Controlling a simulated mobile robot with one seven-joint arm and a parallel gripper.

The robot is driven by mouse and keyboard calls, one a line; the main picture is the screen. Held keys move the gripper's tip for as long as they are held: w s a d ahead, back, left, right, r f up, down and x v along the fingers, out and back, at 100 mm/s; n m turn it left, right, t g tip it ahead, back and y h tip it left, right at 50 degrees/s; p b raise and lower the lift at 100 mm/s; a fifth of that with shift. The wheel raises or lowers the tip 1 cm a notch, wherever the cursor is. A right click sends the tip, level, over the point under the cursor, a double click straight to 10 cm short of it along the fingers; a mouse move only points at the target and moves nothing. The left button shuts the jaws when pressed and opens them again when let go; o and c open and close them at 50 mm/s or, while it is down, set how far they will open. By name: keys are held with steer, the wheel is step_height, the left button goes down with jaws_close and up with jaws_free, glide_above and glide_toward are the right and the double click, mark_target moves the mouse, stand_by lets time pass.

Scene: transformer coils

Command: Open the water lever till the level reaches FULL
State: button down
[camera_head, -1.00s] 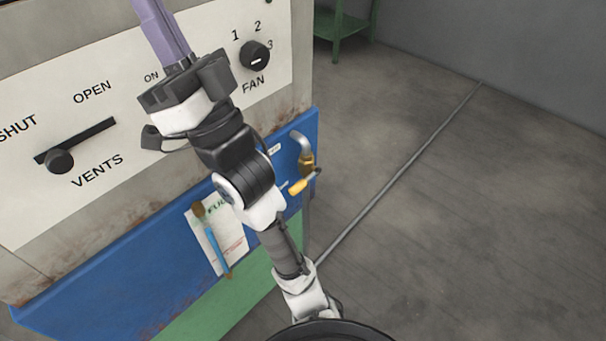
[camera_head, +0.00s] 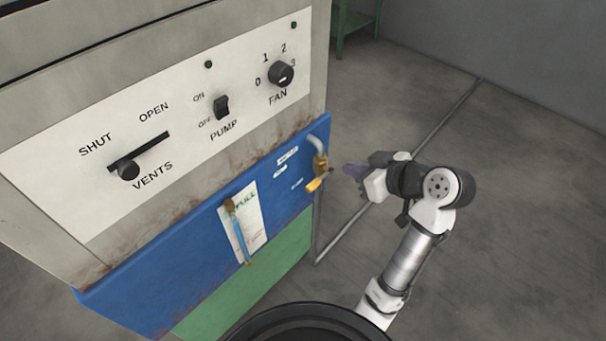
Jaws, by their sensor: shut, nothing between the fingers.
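The water lever (camera_head: 314,185) is a small yellow handle on a brass valve (camera_head: 320,165), below a bent grey pipe at the right end of the blue panel. The level gauge (camera_head: 240,235) is a slim tube with brass ends, showing blue along much of its length. Its exact level is too small to tell. A white card (camera_head: 252,212) behind it reads FULL in green near the top.
Above the blue panel (camera_head: 180,250), a white control plate (camera_head: 60,165) carries a vents slider (camera_head: 128,170), a pump switch (camera_head: 221,107) and a fan knob (camera_head: 281,73). A thin pipe (camera_head: 400,165) runs along the floor. Open floor lies to the right.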

mark_target(320, 179)
steer(key=w+a+f+n, duration=0.1)
steer(key=w+a+f, duration=0.3)
steer(key=f, duration=0.5)
steer(key=a, duration=0.2)
steer(key=shift+a+f+g+p, duration=0.3)
steer(key=shift+f+g+p, duration=0.1)
steer(key=shift+w, duration=0.1)
